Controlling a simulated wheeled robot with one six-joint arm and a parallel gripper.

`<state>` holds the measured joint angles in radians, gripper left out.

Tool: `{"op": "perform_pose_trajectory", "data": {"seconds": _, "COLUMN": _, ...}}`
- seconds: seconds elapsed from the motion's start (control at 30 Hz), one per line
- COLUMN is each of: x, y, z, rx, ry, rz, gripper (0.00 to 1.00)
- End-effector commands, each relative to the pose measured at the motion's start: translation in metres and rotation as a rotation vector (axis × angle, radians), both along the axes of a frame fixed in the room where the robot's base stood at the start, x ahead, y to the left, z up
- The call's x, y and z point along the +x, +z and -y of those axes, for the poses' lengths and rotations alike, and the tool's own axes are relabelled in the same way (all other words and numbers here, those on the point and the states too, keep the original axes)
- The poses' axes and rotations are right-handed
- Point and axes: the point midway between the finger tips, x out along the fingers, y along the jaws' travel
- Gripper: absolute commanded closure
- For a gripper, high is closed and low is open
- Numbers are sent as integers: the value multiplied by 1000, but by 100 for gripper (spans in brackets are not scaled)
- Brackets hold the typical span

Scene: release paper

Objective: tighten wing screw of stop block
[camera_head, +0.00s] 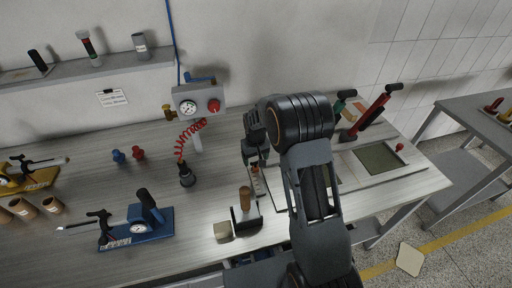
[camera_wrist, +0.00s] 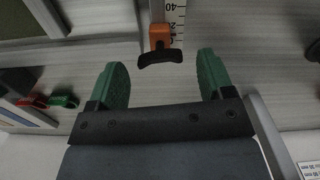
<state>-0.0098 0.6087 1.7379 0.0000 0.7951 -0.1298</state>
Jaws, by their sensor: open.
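The stop block (camera_wrist: 160,36) is a small orange piece sitting on a white ruled scale (camera_wrist: 175,14) in the wrist view. Its wing screw (camera_wrist: 160,58) is black and curved and sticks out toward my gripper. My gripper (camera_wrist: 161,75) has two green fingers, spread wide apart, one on each side of the wing screw. The gap between them is empty, and the screw shows just beyond it; I cannot tell how deep it lies. In the head view my gripper (camera_head: 254,152) hangs over the bench beside the scale (camera_head: 258,182), and my arm hides part of this area.
A wooden-handled tool (camera_head: 245,205) and a beige block (camera_head: 223,230) stand at the front of the bench. A gauge box (camera_head: 198,98) with a red coiled hose is behind to the left. A red lever (camera_head: 372,112) and framed panel (camera_head: 380,158) are to the right.

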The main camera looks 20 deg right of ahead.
Motion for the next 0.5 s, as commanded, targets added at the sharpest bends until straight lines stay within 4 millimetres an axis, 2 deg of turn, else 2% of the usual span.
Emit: {"op": "perform_pose_trajectory", "data": {"seconds": 0.5, "x": 0, "y": 97, "z": 0, "rx": 0, "ry": 0, "rz": 4, "gripper": 26}}
